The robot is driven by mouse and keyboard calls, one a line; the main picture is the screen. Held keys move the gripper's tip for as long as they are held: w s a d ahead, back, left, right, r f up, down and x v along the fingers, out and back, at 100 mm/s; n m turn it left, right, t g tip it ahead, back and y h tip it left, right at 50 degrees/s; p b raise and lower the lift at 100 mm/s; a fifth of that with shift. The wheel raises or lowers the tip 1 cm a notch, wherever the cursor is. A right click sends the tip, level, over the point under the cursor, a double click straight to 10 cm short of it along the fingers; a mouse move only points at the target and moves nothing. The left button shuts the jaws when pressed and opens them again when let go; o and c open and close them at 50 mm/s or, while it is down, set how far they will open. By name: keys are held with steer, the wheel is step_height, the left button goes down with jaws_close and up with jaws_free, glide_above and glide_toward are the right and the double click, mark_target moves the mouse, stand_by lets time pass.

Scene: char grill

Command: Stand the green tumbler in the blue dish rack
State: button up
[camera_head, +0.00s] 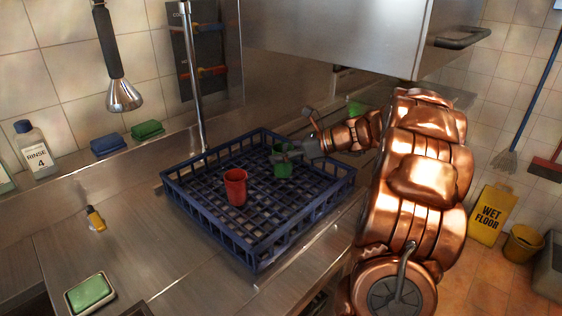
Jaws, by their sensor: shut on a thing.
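The blue dish rack (246,249) sits on the steel counter, with a slatted floor and low barred walls. The green tumbler (283,170) is inside the rack's outline, towards its back right. My gripper (284,157) reaches in from the right and is shut on the green tumbler near its top. The tumbler looks about upright. I cannot tell whether its base touches the rack floor. Part of its upper side is hidden by the gripper.
A red tumbler (236,187) stands in the rack, left of the green one. A thin steel pole (193,80) rises behind the rack. A green sponge in a dish (91,293) and a small yellow bottle (96,218) lie left on the counter. A steel hood (335,40) hangs above.

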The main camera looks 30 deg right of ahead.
steer(key=shift+w+d, duration=0.2)
steer(key=shift+w, duration=0.1)
steer(key=shift+w+f, duration=0.1)
steer(key=shift+f, duration=1.75)
steer(key=shift+f, duration=0.1)
steer(key=o, duration=1.2)
steer(key=shift+f, duration=0.1)
steer(key=shift+c, duration=0.2)
steer(key=shift+d+r, duration=0.1)
steer(key=shift+r, duration=0.15)
steer(key=v, duration=1.2)
steer(key=shift+b, duration=0.35)
